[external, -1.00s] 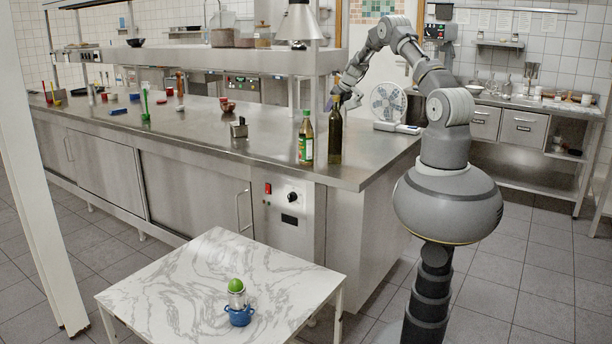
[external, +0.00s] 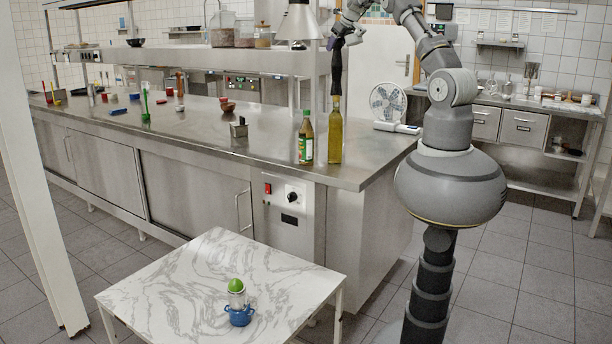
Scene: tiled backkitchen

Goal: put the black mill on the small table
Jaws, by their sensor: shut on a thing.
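The black mill (external: 337,70) is a tall, slim dark thing held upright above the steel counter. My gripper (external: 338,42) is shut on its upper end. The mill's lower end lines up in the picture with the top of a yellow-green oil bottle (external: 335,138); I cannot tell how far apart they are in depth. The small table (external: 190,270) has a white marbled top and stands at the front, lower left of the gripper.
A blue pot (external: 240,316) and a light jar topped by a green ball (external: 236,286) sit near the small table's front edge. A sauce bottle (external: 305,140) stands left of the oil bottle, a white fan (external: 388,102) to its right. An overhead shelf (external: 230,62) crosses behind.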

